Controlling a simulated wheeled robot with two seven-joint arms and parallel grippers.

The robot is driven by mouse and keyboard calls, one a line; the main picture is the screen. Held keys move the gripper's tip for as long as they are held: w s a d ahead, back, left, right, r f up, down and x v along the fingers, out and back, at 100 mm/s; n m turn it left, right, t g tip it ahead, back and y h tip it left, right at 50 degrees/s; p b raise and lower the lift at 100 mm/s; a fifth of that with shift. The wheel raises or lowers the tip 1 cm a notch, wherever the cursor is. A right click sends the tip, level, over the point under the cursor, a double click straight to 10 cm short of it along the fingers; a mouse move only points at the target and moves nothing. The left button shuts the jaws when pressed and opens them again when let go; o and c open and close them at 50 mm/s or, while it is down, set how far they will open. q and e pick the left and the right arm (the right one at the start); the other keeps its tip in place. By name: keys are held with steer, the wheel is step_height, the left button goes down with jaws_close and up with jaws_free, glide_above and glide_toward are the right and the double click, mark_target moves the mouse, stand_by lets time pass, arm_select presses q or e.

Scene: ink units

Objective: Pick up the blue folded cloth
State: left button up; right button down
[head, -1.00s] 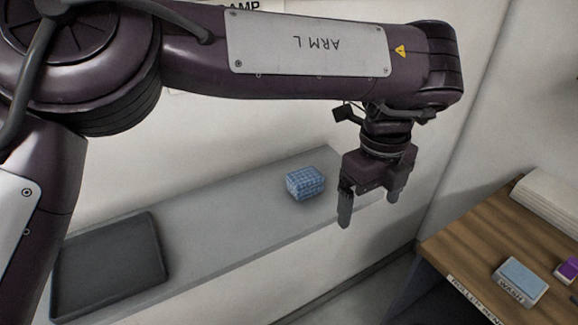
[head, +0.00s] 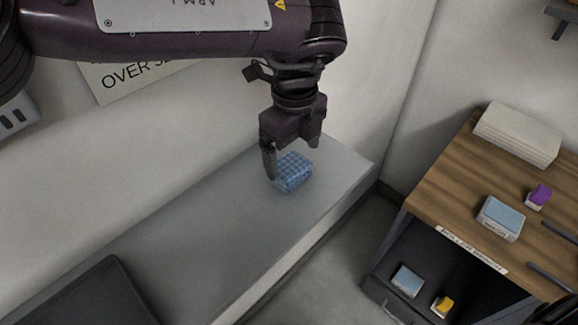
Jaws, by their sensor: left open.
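The blue folded cloth (head: 293,173), with a checked pattern, lies on the grey shelf (head: 216,222) near its right end. My left gripper (head: 292,162) points down at the cloth, with its jaws open. One finger overlaps the cloth's left edge in the picture, and the other finger shows at the upper right of the cloth. I cannot tell whether the fingers touch the cloth. My right gripper is not in view.
A dark tray (head: 95,295) lies on the shelf at lower left. A wooden bench (head: 455,190) stands at right, holding a paper stack (head: 518,134), a light blue block (head: 501,217) and a purple item (head: 540,195). The shelf between tray and cloth is clear.

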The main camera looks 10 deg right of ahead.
mark_target(289, 163)
arm_select(q)
steer(key=f, duration=0.1)
steer(key=a+f+p, duration=0.1)
steer(key=shift+w+f, duration=0.1)
steer(key=shift+f, duration=0.9)
steer(key=shift+d, duration=0.2)
steer(key=shift+c, duration=0.9)
steer(key=c, duration=0.9)
steer(key=shift+r, duration=0.2)
step_height(289, 163, up, 9)
steer(key=shift+f+b, duration=0.2)
steer(key=shift+b, duration=0.85)
steer(key=shift+r, duration=0.55)
steer(key=o, duration=0.4)
steer(key=shift+c, duration=1.4)
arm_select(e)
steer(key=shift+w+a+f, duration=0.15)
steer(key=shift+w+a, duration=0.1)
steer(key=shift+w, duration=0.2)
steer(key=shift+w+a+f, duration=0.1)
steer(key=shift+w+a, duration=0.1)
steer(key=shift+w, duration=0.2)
